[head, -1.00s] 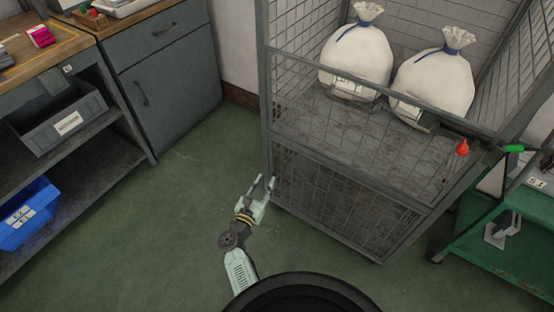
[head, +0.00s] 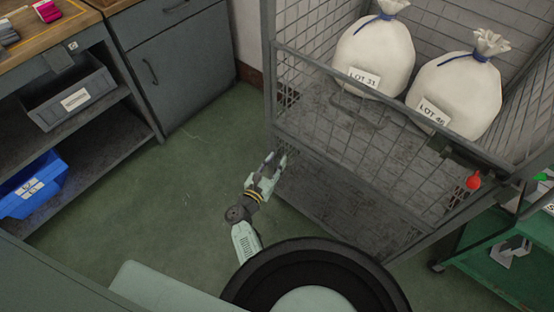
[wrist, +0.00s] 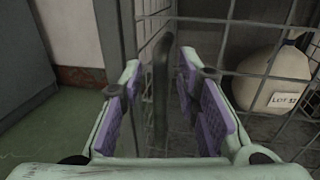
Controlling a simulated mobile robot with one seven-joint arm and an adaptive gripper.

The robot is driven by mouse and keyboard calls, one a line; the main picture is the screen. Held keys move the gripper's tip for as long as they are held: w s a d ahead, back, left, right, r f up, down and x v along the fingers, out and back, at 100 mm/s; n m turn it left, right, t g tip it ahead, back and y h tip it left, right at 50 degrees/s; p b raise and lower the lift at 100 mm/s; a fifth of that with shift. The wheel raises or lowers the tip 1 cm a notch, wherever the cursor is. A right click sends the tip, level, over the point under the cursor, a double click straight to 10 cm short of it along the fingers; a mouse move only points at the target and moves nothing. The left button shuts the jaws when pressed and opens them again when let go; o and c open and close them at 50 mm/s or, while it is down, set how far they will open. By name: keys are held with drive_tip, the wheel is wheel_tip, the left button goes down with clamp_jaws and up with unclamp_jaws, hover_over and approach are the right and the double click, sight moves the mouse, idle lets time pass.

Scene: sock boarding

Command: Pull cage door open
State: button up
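The wire cage (head: 268,60) stands right of centre in the head view. Its lower front door panel (head: 335,195) looks closed, with mesh in a grey frame. A dark curved handle (head: 352,118) shows on the upper mesh front. A latch with a red knob (head: 473,181) is at the right front corner. My gripper (head: 275,158) is beside the cage's left front post, low by the mesh. In the wrist view its purple-padded fingers are apart, and a dark upright bar (wrist: 162,85) stands between or just beyond them. I cannot tell whether the fingers touch it.
Two tied white sacks (head: 372,52) with lot tags sit inside the cage. A green cart (head: 490,255) stands close at the right. A bench with a grey bin (head: 70,98) and blue bin (head: 35,185) is at the left. The green floor (head: 180,200) between is clear.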

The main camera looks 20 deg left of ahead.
drive_tip(key=shift+c, duration=0.6)
clamp_jaws()
